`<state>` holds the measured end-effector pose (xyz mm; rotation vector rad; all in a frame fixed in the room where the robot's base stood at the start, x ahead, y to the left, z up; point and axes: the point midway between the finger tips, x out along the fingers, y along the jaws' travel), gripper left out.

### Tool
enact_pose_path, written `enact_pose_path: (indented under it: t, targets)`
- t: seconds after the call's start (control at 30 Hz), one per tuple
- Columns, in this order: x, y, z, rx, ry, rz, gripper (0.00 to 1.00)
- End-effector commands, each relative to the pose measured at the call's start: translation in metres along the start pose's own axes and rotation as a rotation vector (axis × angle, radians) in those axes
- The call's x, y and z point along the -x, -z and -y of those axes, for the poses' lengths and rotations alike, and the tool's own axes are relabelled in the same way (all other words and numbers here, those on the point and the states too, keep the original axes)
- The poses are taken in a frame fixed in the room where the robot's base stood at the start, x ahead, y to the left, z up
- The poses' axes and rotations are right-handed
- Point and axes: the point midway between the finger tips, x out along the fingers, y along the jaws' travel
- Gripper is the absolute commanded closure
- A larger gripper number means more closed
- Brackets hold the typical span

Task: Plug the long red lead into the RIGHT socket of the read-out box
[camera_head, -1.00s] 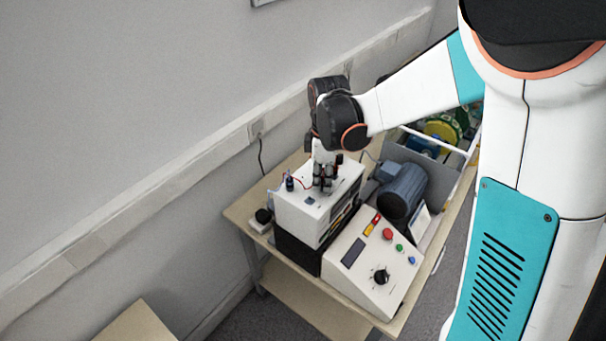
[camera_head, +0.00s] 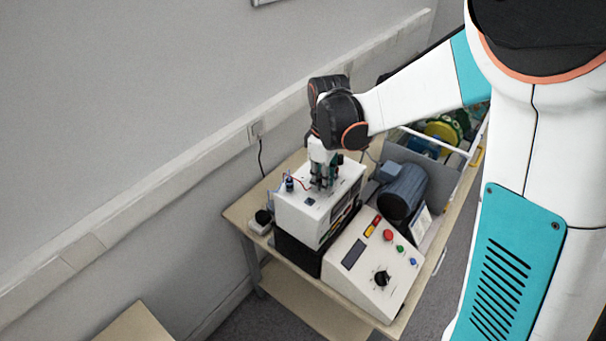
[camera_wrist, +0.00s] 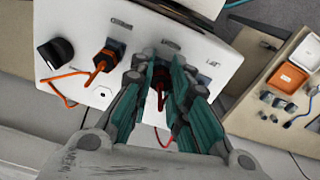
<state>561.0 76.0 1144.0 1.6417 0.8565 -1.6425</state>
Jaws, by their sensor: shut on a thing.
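The white read-out box (camera_head: 290,209) stands on the table, with my gripper (camera_head: 322,184) down at its top face. In the wrist view, the box's panel (camera_wrist: 90,88) carries a black knob and a row of labels. An orange-red plug (camera_wrist: 110,54) with a matching lead sits in the panel left of my gripper. My gripper's teal fingers (camera_wrist: 160,88) are shut on a dark plug with red on it (camera_wrist: 160,77), close to the panel. A thin red lead (camera_wrist: 163,138) shows below between the fingers. The fingers hide the plug's tip, so I cannot tell whether it is seated.
A sloped control unit (camera_head: 370,265) with a knob and coloured buttons stands in front of the box. A grey-blue motor (camera_head: 403,190) is to its right. A crate (camera_head: 440,160) with coloured things is behind. The wall is close on the left.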

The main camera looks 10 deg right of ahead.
Motion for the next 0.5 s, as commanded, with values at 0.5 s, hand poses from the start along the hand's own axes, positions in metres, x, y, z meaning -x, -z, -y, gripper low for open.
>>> enact_pose_path:
  t: [0.5]
  targets:
    - [-0.0003, 0.0003, -0.0002, -0.31, 0.0, 0.0, 1.0]
